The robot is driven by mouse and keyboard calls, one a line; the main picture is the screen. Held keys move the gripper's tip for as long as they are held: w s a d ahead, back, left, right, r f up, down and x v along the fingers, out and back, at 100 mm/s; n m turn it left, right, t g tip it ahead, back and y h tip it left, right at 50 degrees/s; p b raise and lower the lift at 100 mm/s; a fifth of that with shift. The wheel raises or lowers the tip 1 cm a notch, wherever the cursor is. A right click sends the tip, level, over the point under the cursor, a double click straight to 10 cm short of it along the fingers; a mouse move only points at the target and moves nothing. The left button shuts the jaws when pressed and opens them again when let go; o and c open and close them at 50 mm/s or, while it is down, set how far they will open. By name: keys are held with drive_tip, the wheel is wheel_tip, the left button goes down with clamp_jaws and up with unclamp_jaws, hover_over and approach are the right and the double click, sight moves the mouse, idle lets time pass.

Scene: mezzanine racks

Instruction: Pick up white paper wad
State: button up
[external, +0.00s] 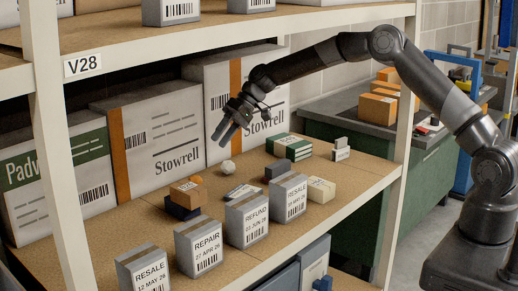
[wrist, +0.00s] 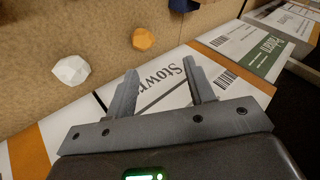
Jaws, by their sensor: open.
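The white paper wad (external: 227,168) is a small crumpled ball on the brown shelf board, in front of a large white Stowrell box. In the wrist view the white paper wad (wrist: 71,71) lies at the left, apart from the fingers. My gripper (external: 219,133) is above the shelf, a little above and left of the wad in the external view. In the wrist view my gripper (wrist: 160,74) is open, with nothing between its two fingers. Part of a Stowrell box shows behind them.
An orange lump (wrist: 144,39) lies near the wad. Large boxes (external: 160,138) line the shelf's back. Labelled grey boxes (external: 247,217) stand along the front edge. A green-and-white box (external: 289,147) is right of the wad. An upper shelf (external: 330,14) hangs overhead.

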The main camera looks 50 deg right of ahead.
sight(228, 168)
drive_tip(key=w+d+f+h, duration=0.1)
drive_tip(key=d+f+h, duration=0.1)
drive_tip(key=d, duration=1.1)
drive_tip(key=shift+t, duration=0.3)
drive_tip(key=x, duration=1.1)
drive_tip(key=shift+d+f, duration=0.2)
drive_tip(key=shift+f, duration=0.1)
drive_tip(key=shift+c, duration=0.2)
drive_tip(key=c, duration=0.6)
drive_tip(key=shift+r, duration=0.1)
